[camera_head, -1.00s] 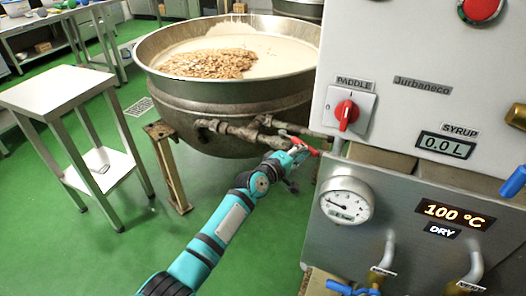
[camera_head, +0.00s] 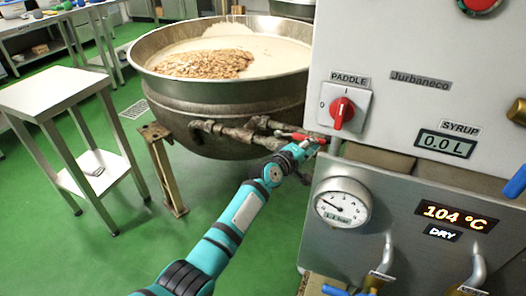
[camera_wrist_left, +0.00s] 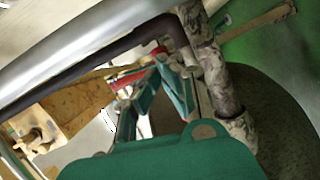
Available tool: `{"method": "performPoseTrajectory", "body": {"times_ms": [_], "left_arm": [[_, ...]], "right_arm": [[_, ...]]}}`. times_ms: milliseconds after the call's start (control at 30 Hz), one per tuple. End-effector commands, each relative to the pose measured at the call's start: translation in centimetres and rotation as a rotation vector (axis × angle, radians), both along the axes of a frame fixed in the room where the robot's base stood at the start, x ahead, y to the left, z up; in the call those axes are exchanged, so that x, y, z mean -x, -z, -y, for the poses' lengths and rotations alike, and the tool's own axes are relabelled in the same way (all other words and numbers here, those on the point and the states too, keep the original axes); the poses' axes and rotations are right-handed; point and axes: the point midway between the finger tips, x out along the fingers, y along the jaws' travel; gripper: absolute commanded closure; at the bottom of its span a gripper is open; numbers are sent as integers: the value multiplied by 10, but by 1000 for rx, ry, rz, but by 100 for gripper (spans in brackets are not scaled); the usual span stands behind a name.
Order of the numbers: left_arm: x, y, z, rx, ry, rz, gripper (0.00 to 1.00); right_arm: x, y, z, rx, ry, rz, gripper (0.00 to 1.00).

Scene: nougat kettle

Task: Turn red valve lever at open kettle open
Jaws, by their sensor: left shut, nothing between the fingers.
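The open kettle (camera_head: 215,112) is a wide steel bowl with pale mix and a heap of nuts. The red valve lever (camera_head: 298,136) sits at the pipework on the kettle's near right side and lies almost level. It also shows in part in the left wrist view (camera_wrist_left: 128,77), behind my fingers. My left gripper (camera_head: 312,147) is shut and empty, right at the lever's outer end. In the left wrist view its fingers (camera_wrist_left: 166,72) are close beside the red lever; I cannot tell whether they touch. My right gripper is not in view.
The control panel (camera_head: 385,50) with red paddle knob (camera_head: 342,112), gauge (camera_head: 342,203) and a 104 °C display (camera_head: 455,217) stands close on the right. Pipes (camera_head: 235,132) run by the lever. A steel table (camera_head: 55,87) stands left. The green floor between is free.

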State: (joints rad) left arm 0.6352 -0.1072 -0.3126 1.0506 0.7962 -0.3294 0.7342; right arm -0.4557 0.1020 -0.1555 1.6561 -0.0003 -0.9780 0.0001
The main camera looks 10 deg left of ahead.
Motion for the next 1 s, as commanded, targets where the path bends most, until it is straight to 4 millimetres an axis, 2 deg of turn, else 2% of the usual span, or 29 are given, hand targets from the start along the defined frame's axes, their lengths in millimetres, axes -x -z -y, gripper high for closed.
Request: {"method": "performPoseTrajectory", "body": {"times_ms": [367, 533, 667, 1000], "left_arm": [[1, 0, 0, 0, 0, 0, 100], [9, -1, -4, 2, 2, 1, 100], [23, -3, -14, 1, 0, 0, 100], [74, -11, -45, 0, -1, 0, 100]], "right_arm": [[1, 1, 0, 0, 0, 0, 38], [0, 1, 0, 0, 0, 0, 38], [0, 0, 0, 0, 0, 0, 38], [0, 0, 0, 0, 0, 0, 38]]}}
